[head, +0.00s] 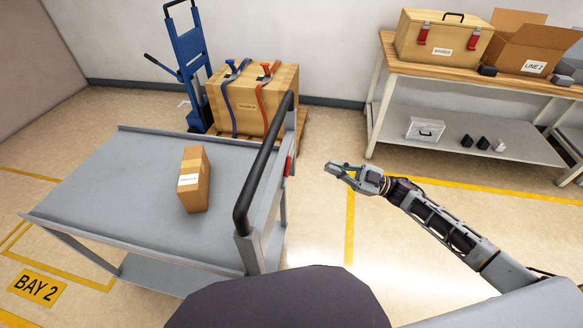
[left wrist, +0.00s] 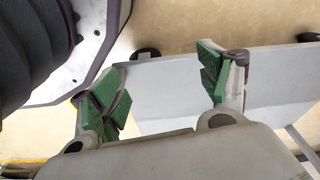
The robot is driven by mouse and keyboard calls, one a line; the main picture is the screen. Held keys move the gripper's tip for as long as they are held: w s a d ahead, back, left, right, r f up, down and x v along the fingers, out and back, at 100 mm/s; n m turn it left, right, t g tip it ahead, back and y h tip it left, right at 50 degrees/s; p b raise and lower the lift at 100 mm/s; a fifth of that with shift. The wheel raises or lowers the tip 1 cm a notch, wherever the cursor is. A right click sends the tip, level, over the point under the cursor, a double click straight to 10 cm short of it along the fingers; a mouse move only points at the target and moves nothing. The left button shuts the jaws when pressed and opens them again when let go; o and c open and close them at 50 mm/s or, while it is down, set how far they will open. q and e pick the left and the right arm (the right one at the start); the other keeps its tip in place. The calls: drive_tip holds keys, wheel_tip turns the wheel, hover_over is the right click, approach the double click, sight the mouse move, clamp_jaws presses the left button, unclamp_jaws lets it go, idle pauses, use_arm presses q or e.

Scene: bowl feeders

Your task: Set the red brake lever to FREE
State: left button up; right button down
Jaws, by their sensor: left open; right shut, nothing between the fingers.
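A small red part, which looks like the brake lever (head: 288,166), sits on the post of the grey cart (head: 110,180), below the black push handle (head: 262,160). Its setting and any FREE marking are too small to tell. My right gripper (head: 334,168) is shut and empty, to the right of the red part and apart from it. My left gripper (left wrist: 160,88) shows only in the left wrist view. It is open with green pads, and nothing is between them. A grey flat surface and a black wheel lie beyond it; the lever does not show there.
A cardboard box (head: 195,180) stands on the cart top. Behind are a blue hand truck (head: 188,50) and a strapped crate (head: 287,95) on a pallet. A workbench (head: 400,62) with boxes stands at the back right. Floor right of the cart is clear.

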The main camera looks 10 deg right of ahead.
sight(287, 172)
use_arm(q)
drive_tip(key=shift+w+r+b, duration=0.3)
drive_tip(key=shift+w+r, duration=0.2)
drive_tip(key=shift+w, duration=0.05)
use_arm(e)
drive_tip(key=s+a+r+n+g, duration=0.1)
drive_tip(key=g, duration=0.1)
drive_tip(key=s+a+r+n+g+y, duration=0.1)
drive_tip(key=shift+s+a+r+n+g, duration=0.25)
drive_tip(key=shift+r+n+g, duration=0.05)
drive_tip(key=shift+n+g, duration=0.1)
